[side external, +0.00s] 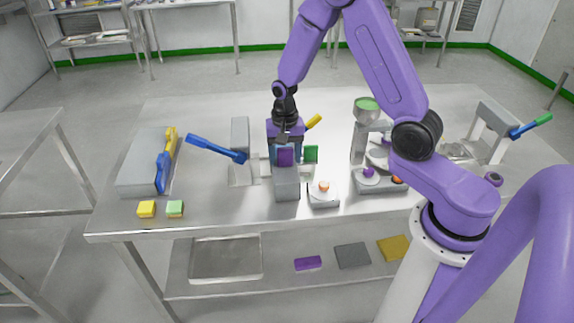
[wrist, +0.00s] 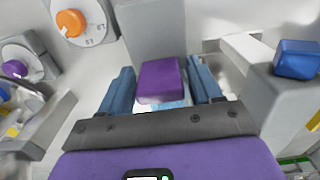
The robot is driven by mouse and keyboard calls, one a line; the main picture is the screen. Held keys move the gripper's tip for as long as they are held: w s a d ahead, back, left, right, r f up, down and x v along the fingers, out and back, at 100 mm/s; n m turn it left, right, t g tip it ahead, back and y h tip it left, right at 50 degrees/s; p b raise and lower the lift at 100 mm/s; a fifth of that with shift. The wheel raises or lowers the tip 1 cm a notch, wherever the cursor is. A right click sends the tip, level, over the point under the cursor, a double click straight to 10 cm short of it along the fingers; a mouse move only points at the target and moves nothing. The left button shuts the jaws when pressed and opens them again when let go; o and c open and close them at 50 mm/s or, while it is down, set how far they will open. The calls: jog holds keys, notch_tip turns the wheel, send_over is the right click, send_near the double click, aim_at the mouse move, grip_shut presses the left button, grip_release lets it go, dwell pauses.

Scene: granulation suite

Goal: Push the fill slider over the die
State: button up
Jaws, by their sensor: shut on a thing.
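My gripper (wrist: 161,88) points down with its two blue fingers on either side of a purple block (wrist: 160,82), and it is shut on this block. In the side external view my gripper (side external: 285,157) is at the press in the middle of the table, and the purple block (side external: 286,158) shows between the fingers. The block looks like the handle of the fill slider; the slider's body is mostly hidden. A grey block (side external: 286,184) stands just in front of it. I cannot make out the die, which the gripper and grey block may hide.
A blue lever (side external: 216,149) reaches in from the left, and a green block (side external: 311,154) stands close at right. A dial box with an orange knob (side external: 323,194) sits front right. A funnel stand (side external: 366,107) is further right.

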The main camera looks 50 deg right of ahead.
jog(key=shift+w+d, duration=1.6)
jog(key=shift+w, duration=0.05)
jog(key=o, duration=1.2)
jog(key=shift+r, duration=0.1)
notch_tip(320, 180, up, 17)
jog(key=shift+r, duration=0.15)
jog(key=shift+s, duration=0.1)
